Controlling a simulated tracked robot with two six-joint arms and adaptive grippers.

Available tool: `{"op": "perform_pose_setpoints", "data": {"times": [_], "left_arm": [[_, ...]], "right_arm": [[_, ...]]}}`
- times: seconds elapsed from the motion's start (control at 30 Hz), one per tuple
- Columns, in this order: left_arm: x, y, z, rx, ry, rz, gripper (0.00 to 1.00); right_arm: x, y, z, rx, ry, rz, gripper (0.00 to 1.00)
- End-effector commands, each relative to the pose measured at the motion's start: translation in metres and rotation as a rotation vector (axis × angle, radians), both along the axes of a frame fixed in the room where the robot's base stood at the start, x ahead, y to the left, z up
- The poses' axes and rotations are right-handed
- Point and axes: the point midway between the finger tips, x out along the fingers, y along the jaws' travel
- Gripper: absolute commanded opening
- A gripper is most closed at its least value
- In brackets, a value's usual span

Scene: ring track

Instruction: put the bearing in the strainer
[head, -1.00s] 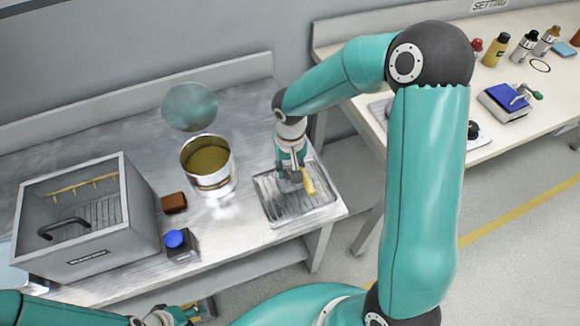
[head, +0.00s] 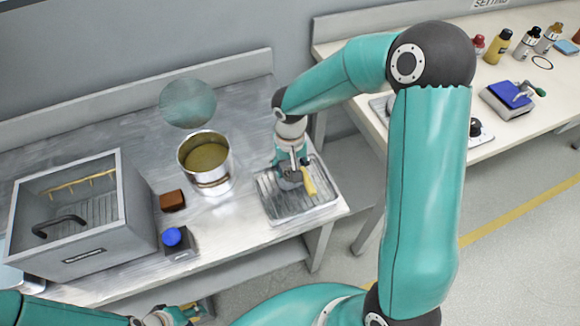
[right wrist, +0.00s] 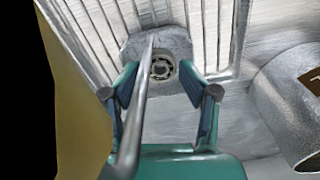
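The strainer, a grey mesh piece on a metal rod with a yellow handle (head: 308,179), is at the ribbed metal tray (head: 325,196). In the right wrist view its mesh (right wrist: 182,42) lies over the ribs, its rod runs down the middle and its blurred yellow handle fills the left. The bearing (right wrist: 162,67), a small steel ring, shows against the mesh, partly behind the rod; I cannot tell whether it rests on it. My right gripper (right wrist: 159,74) is open, with a finger on each side of the bearing and gaps between. My left gripper (head: 182,314) is at the bottom edge, its fingers unclear.
A metal pot (head: 216,179) with yellowish liquid stands left of the tray, with a round glassy disc (head: 188,103) behind it. Another table stands right.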

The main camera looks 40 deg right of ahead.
Motion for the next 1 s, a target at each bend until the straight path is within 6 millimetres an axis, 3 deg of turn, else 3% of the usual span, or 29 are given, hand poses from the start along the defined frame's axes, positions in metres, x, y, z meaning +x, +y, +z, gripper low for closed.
{"op": "perform_pose_setpoints", "data": {"times": [0.37, 0.57, 0.67, 1.0], "left_arm": [[0.0, 0.0, 0.0, 0.0, 0.0, 0.0, 0.4], [0.0, 0.0, 0.011, 0.0, 0.0, 0.0, 0.4], [0.0, 0.0, 0.023, 0.0, 0.0, 0.0, 0.4], [0.0, 0.0, 0.016, 0.0, 0.0, 0.0, 0.4]], "right_arm": [[0.0, 0.0, 0.0, 0.0, 0.0, 0.001, 0.61], [0.0, 0.0, 0.009, 0.0, 0.0, 0.001, 0.61], [0.0, 0.0, 0.019, 0.0, 0.0, 0.001, 0.61], [0.002, 0.0, 0.089, -0.001, -0.006, 0.001, 0.61]]}}
